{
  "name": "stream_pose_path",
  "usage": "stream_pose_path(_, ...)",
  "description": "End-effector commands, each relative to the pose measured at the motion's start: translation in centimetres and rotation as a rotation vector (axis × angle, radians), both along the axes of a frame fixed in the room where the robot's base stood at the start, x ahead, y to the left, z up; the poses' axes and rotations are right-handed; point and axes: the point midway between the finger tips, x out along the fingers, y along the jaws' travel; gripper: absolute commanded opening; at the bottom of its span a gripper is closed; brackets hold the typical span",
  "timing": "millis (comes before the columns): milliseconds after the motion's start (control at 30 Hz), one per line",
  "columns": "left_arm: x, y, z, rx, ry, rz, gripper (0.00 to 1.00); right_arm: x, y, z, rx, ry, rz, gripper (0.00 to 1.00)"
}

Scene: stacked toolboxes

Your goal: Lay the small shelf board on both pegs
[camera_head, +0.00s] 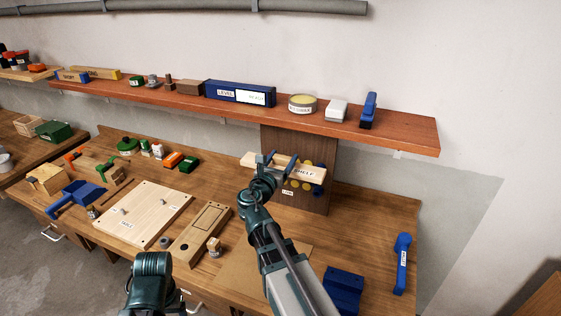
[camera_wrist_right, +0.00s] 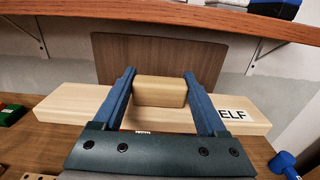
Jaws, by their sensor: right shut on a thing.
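The small shelf board (camera_head: 312,174), pale wood with a SHELF label, is held in front of a dark brown upright panel (camera_head: 319,198). It also spans the right wrist view (camera_wrist_right: 70,102). My right gripper (camera_head: 278,160) is shut on the raised wooden block (camera_wrist_right: 160,91) at the board's middle, one blue finger on each side. The board looks about level. Several yellow round spots show on the panel around the board; I cannot tell whether any are pegs. Contact between board and pegs is hidden. My left gripper's fingers are not visible; only part of that arm shows.
A red-brown wall shelf (camera_head: 400,130) with a blue level (camera_head: 241,93) runs above the panel. The workbench (camera_head: 375,215) holds a pale board (camera_head: 150,205), a slotted wooden block (camera_head: 200,232), a blue clamp-like tool (camera_head: 402,262) and a blue block (camera_head: 343,288).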

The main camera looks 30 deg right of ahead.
Motion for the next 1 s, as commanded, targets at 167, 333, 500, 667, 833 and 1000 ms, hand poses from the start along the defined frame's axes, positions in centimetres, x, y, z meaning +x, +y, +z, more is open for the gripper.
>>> stream_pose_path(167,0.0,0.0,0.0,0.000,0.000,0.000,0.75,1.3,-1.5,0.0,0.000,0.000,-0.002,0.06)
stream_pose_path(333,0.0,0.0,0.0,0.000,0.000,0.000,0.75,2.4,-2.7,0.0,0.000,0.000,-0.002,0.06)
stream_pose_path(500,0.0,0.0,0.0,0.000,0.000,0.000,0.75,3.4,-3.9,0.0,0.000,0.000,-0.001,0.06)
stream_pose_path(667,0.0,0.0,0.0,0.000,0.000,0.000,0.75,4.4,-5.1,0.0,0.000,0.000,-0.002,0.06)
stream_pose_path(833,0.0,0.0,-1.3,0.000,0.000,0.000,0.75,4.8,-5.6,-1.3,0.000,0.000,0.001,0.06)
stream_pose_path(1000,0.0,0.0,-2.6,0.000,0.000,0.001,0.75,4.7,-5.6,-2.6,0.000,0.000,0.000,0.06)
